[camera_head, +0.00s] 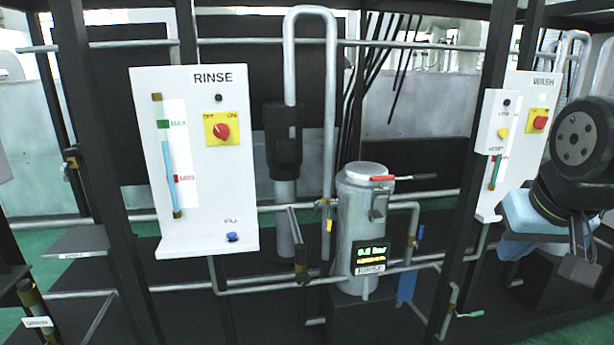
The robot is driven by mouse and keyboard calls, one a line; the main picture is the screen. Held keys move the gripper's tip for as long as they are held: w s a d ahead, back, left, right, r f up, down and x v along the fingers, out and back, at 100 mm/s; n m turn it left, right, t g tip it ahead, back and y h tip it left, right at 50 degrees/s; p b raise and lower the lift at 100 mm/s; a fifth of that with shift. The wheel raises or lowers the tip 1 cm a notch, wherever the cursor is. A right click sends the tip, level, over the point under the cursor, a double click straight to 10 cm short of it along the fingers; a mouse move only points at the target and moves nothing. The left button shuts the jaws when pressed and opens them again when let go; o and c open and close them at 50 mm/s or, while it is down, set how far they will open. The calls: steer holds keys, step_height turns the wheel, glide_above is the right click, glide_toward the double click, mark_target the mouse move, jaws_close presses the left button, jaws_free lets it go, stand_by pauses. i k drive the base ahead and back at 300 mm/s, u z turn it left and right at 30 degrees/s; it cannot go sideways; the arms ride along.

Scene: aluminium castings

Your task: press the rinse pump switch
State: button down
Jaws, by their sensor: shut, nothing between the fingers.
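The white panel (207,83) labelled RINSE stands at the left. It carries a red knob (222,132) on a yellow plate marked OFF and ON; its exact setting is hard to read. A small black round part (218,98) sits above the plate. A blue button (232,237) sits on the panel's lower ledge, beside a small label that I cannot fully read. My gripper (578,262) hangs at the far right edge, below the black wrist, shut and empty. It is far from the RINSE panel, near the WASH panel.
The WASH panel (518,100) has a similar red and yellow switch (539,120). A silver canister (357,225) with a RINSE display stands at the centre. Dark posts and grey pipes cross the space. A light blue item (516,212) lies beside my gripper.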

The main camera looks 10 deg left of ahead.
mark_target(221, 132)
steer(key=z, duration=1.7)
steer(key=i, duration=0.1)
steer(key=u, duration=3.05)
